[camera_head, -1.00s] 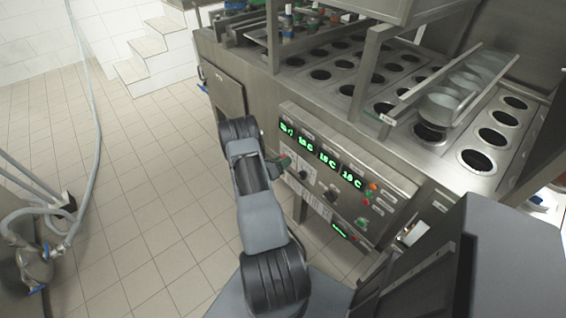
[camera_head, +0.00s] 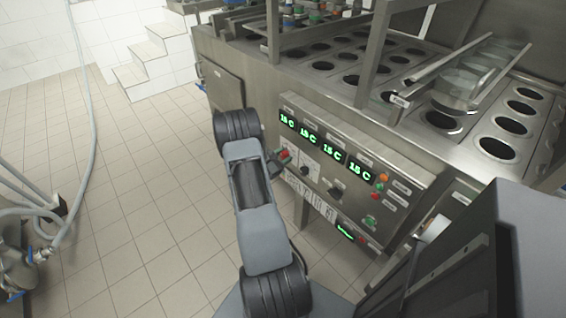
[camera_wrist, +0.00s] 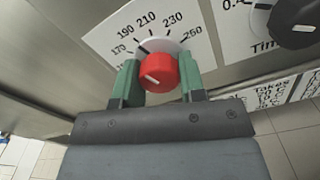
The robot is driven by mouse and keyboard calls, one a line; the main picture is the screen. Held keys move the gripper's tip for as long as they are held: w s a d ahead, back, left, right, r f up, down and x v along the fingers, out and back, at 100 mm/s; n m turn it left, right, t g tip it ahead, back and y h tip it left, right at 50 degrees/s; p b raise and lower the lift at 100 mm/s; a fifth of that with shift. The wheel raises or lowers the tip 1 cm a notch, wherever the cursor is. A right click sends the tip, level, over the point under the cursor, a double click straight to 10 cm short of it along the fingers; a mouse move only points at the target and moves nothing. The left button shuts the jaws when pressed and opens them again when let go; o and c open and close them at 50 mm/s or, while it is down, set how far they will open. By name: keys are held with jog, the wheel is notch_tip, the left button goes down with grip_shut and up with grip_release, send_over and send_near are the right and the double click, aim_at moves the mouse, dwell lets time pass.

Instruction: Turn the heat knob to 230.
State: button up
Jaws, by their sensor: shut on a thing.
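The heat knob (camera_wrist: 158,72) is a red round knob on a white dial plate (camera_wrist: 202,52) in the wrist view. The printed scale reads 190, 210, 230 and 250, with lower numbers partly hidden at the left. A short white mark shows on the knob's face; which number it points to is not clear. My gripper (camera_wrist: 159,82) is shut on the knob, one green finger on each side. In the head view the red knob (camera_head: 284,153) shows small at the left of the control panel, beside my gripper (camera_head: 278,161).
A second dial with a black timer knob (camera_wrist: 296,20) is at the upper right in the wrist view. The panel (camera_head: 392,205) carries green displays, lamps and buttons. A rack of round cup holes (camera_head: 497,148) lies above it. Tiled floor at the left is open.

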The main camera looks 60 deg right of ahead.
jog(key=m+b, duration=0.4)
jog(key=b, duration=0.1)
jog(key=shift+f+m, duration=0.3)
jog(key=shift+m, duration=0.1)
jog(key=m+b, duration=0.3)
jog(key=b, duration=0.2)
jog(key=shift+m, duration=0.3)
jog(key=m+b, duration=0.3)
jog(key=b, duration=0.1)
jog(key=shift+r, duration=0.15)
jog(key=shift+r+m+b, duration=0.15)
jog(key=shift+m+b, duration=0.35)
jog(key=shift+b, duration=0.35)
jog(key=o, duration=0.9)
jog(key=shift+r, duration=0.1)
jog(key=shift+w, duration=0.1)
jog(key=p+v, duration=0.2)
jog(key=v, duration=1.1)
jog(key=shift+w+a, duration=0.15)
jog(key=shift+a, duration=0.2)
